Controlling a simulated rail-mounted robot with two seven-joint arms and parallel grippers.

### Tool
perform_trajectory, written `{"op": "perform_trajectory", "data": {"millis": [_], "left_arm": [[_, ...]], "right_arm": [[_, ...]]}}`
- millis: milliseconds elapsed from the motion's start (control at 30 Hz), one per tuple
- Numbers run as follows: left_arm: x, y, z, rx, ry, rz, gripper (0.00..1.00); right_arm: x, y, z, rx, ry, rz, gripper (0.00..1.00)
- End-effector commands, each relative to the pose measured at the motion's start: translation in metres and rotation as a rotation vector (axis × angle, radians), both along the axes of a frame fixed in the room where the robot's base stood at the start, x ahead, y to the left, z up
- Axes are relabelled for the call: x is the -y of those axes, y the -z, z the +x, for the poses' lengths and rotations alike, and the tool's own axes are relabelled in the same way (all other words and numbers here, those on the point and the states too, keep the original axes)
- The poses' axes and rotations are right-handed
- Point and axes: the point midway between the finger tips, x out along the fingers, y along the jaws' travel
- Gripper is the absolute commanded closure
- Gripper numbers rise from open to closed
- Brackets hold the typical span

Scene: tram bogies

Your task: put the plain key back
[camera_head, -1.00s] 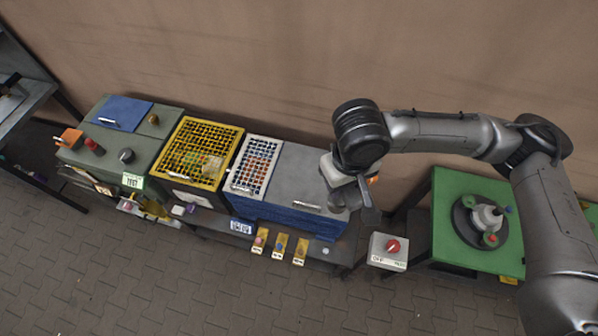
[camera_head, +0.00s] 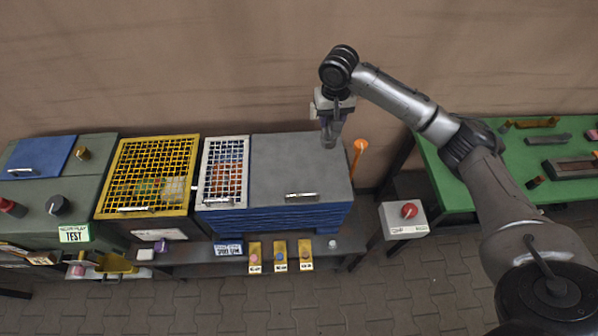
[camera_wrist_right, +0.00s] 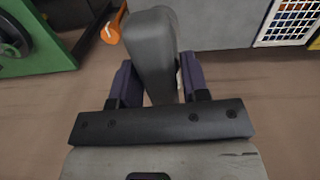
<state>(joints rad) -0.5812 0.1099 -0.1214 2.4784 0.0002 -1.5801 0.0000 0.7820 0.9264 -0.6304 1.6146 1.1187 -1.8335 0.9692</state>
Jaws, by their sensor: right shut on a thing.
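My right gripper (camera_head: 332,112) is raised over the back right of the grey lid (camera_head: 300,165), near the wall. It is shut on a smooth grey piece (camera_head: 330,135). In the right wrist view the grey piece (camera_wrist_right: 152,50) stands between the two dark fingers (camera_wrist_right: 157,85); I cannot tell whether it is the plain key. Three labelled yellow holders (camera_head: 280,264) stand on the front shelf below the blue cabinet. Small pieces show on them, pink on the left, bluish in the middle, dull on the right. My left gripper is not in view.
An orange-headed stick (camera_head: 359,146) stands right of the grey lid. A switch box (camera_head: 404,222) with a red knob is further right, before the green table (camera_head: 455,195). Yellow (camera_head: 148,178) and white (camera_head: 224,172) mesh covers lie left of the lid.

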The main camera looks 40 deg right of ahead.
Motion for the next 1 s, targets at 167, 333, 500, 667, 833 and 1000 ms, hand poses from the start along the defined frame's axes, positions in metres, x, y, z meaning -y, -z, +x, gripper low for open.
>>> {"op": "perform_trajectory", "data": {"millis": [167, 333, 500, 667, 833, 1000], "left_arm": [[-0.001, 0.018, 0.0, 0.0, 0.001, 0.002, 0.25], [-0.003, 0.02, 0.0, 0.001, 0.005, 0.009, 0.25], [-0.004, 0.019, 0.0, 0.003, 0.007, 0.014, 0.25], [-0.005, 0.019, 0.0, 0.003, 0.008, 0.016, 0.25], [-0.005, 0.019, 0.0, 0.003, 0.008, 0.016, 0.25], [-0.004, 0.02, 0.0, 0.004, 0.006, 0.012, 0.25]], "right_arm": [[0.028, 0.027, -0.001, 0.002, 0.052, 0.0, 1.0], [0.025, 0.04, 0.007, 0.004, 0.064, 0.003, 1.0], [-0.001, 0.059, 0.028, 0.003, 0.064, 0.004, 1.0], [-0.026, 0.078, 0.048, 0.003, 0.064, 0.003, 1.0], [-0.044, 0.093, 0.063, 0.003, 0.065, 0.002, 1.0], [-0.053, 0.1, 0.071, 0.003, 0.066, 0.001, 1.0]]}}
